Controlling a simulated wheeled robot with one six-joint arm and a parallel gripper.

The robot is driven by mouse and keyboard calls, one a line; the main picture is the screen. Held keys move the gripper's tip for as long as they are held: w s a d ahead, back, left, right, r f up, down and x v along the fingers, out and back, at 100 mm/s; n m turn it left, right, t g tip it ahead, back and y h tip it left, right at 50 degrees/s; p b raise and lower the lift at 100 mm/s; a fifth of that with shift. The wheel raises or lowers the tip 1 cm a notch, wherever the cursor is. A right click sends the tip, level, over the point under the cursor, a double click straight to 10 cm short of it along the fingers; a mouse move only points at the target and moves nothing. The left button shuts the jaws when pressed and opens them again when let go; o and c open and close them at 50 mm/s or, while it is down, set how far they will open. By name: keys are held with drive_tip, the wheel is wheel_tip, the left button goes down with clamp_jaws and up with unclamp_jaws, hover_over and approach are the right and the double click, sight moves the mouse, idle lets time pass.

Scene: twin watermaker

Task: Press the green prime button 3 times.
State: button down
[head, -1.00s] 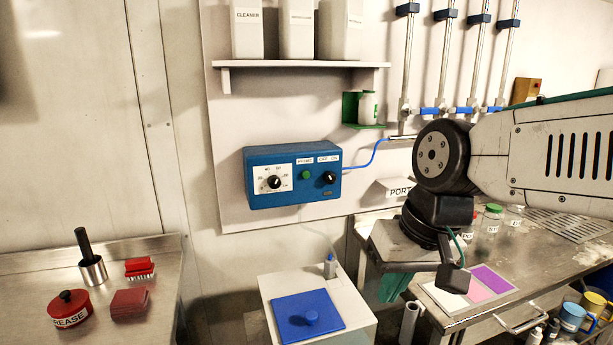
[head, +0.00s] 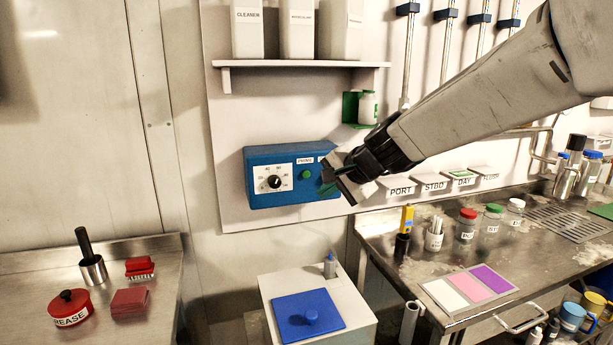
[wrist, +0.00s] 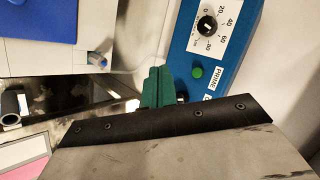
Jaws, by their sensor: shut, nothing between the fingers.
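The blue control box (head: 258,163) hangs on the wall panel, with a black dial on a white scale at its left. The green prime button (head: 306,174) is right of the dial, under the PRIME label. My gripper (head: 326,189) is in front of the right part of the box, hiding the off/on knob. In the wrist view my shut green fingers (wrist: 157,88) are beside the box (wrist: 222,62), left of and apart from the green button (wrist: 197,72) in the picture. Nothing is held. The gap in depth to the box is hard to judge.
A shelf (head: 300,64) with white containers is above the box. A green bracket with a jar (head: 368,106) is at its upper right. Metal benches with jars and tools are on both sides.

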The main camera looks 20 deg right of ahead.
drive_tip(key=w, duration=0.8)
drive_tip(key=shift+w, duration=0.35)
idle(1.8)
drive_tip(key=shift+w, duration=0.45)
drive_tip(key=shift+w, duration=0.4)
idle(0.4)
drive_tip(key=shift+s, duration=0.15)
idle(0.3)
drive_tip(key=shift+s, duration=0.7)
drive_tip(key=shift+s, duration=2.5)
